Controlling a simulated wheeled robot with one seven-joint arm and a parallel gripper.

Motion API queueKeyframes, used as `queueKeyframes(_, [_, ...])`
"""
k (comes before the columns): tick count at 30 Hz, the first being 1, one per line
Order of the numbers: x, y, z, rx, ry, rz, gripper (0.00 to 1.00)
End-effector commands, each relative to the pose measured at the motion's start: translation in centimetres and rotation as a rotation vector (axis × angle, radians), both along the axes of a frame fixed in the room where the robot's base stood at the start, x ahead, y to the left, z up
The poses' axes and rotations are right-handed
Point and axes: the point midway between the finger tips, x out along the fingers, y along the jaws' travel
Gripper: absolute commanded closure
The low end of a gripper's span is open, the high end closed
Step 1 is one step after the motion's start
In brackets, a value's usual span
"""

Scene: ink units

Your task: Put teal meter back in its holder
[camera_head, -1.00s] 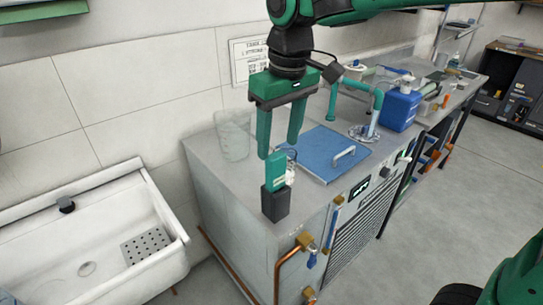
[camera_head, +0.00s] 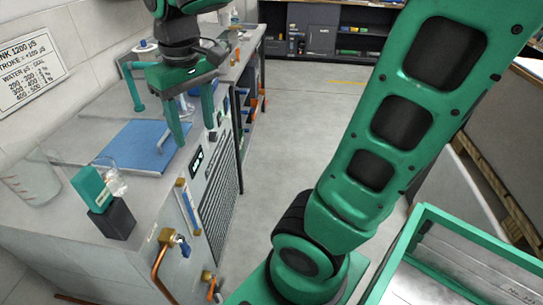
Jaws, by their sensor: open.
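The teal meter (camera_head: 88,186) stands in a small dark block holder (camera_head: 112,220) near the front corner of the grey bench top. Its lower end is hidden by the holder, so I cannot tell how deep it sits; it looks slightly tilted in this view. A small clear and whitish part (camera_head: 117,182) shows beside the meter. My gripper (camera_head: 194,137) is open and empty, pointing down to the right of the meter, near the bench's front edge. It is clear of the meter and the holder.
A blue lid with a handle (camera_head: 135,147) lies on the bench right of the meter. A clear beaker (camera_head: 33,178) stands at the left. Taps and a copper pipe (camera_head: 160,265) jut from the bench front. A teal-framed tray (camera_head: 470,240) is at lower right; floor between is clear.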

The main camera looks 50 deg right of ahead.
Motion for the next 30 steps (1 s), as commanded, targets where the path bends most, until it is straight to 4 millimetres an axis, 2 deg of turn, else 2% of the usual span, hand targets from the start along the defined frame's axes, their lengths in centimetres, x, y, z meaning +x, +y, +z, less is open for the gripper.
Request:
queueKeyframes(1, [-1.9, -2.9, -1.1, 0.002, 0.009, -0.091, 0.46])
queueKeyframes(3, [-4.6, -6.1, -2.5, 0.004, 0.022, -0.206, 0.46])
queueKeyframes(6, [-8.5, -9.5, -4.6, 0.011, 0.04, -0.353, 0.46])
queueKeyframes(9, [-11.9, -11.5, -6.3, 0.019, 0.054, -0.47, 0.46])
queueKeyframes(12, [-14.3, -12.1, -7.5, 0.026, 0.063, -0.547, 0.46])
queueKeyframes(17, [-15.8, -11.9, -8.3, 0.03, 0.07, -0.596, 0.46])
queueKeyframes(30, [-15.8, -11.9, -8.3, 0.03, 0.071, -0.597, 0.46])
